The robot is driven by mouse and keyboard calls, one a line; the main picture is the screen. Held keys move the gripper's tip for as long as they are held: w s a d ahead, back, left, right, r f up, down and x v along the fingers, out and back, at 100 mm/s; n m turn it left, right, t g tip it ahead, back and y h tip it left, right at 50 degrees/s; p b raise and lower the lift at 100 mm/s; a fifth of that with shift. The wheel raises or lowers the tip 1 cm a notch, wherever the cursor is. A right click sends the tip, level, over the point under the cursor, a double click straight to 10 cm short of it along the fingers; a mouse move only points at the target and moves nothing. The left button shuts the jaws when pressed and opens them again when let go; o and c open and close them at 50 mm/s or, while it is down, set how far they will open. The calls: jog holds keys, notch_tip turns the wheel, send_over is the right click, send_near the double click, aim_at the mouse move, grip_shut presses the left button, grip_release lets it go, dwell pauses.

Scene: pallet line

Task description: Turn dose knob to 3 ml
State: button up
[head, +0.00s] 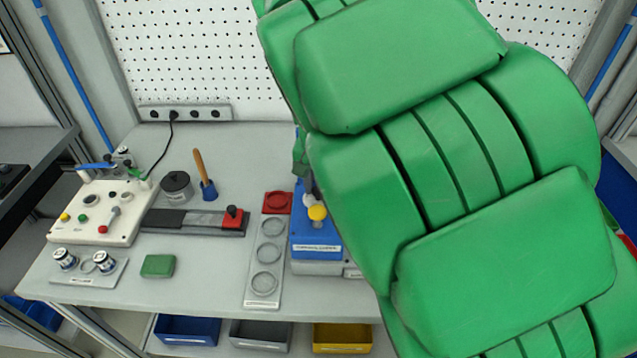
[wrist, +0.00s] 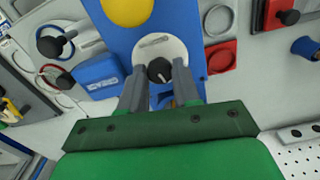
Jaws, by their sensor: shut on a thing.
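The dose knob (wrist: 159,70) is a small black round knob with a pale pointer mark. It sits on a round whitish dial plate on the face of the blue dosing machine (wrist: 120,45). My gripper (wrist: 161,77) has its two grey fingers on either side of the knob and is shut on it. The dial's scale marks are too small to read, so the setting cannot be told.
Left of the machine lie a plate with ring recesses (head: 257,299) and a red square (head: 277,202). Farther left are a slide rail (head: 185,221), a white control box (head: 97,212) and a green block (head: 158,266).

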aim_at(319, 189)
jog(key=m, duration=0.3)
jog(key=shift+m, duration=2.1)
jog(key=o, duration=1.1)
jog(key=shift+c, duration=0.2)
jog(key=shift+r, duration=0.15)
notch_tip(319, 189, up, 8)
jog(key=shift+f, duration=0.2)
